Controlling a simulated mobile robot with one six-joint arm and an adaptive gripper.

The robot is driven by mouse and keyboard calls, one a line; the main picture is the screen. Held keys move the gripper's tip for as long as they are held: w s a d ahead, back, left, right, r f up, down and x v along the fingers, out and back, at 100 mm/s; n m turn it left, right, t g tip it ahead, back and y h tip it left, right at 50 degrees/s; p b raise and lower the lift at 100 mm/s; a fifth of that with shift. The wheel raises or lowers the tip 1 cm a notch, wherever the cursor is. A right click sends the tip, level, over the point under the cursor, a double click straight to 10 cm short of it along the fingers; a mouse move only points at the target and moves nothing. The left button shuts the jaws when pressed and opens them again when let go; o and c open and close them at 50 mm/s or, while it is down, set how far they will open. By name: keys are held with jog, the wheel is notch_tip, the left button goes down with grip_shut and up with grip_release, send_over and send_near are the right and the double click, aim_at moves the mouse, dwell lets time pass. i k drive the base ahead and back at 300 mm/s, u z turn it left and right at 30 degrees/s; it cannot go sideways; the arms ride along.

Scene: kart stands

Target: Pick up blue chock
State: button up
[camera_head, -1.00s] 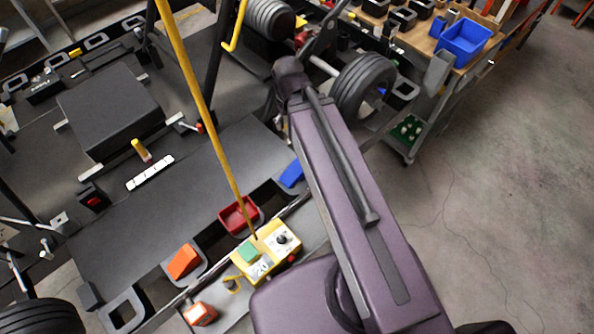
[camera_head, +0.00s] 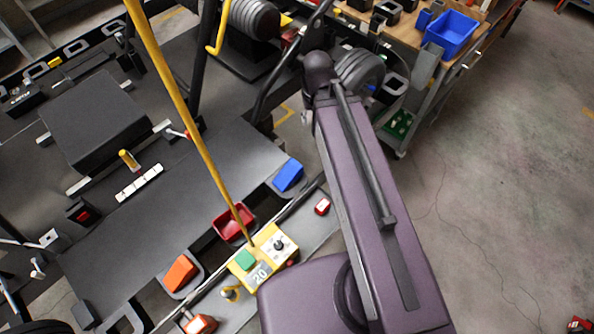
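The blue chock (camera_head: 288,176) is a wedge-shaped block lying at the right end of the dark grey platform, near its front edge. It is fully in view, to the left of my purple arm. My arm reaches up and away from the lower right, past the chock's right side. My gripper is not visible; the far end of the arm is near the wheel at the top and hides what lies beyond it.
An orange chock (camera_head: 181,272) and a red tray (camera_head: 233,222) sit along the platform's front edge. A yellow control box (camera_head: 264,256) hangs by a yellow pole (camera_head: 190,115). A workbench with a blue bin (camera_head: 450,34) stands upper right.

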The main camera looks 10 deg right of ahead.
aim_at(292, 171)
jog(key=z, duration=0.15)
jog(key=k, duration=2.25)
jog(key=u, duration=0.55)
jog(key=i, duration=1)
jog(key=u, duration=0.05)
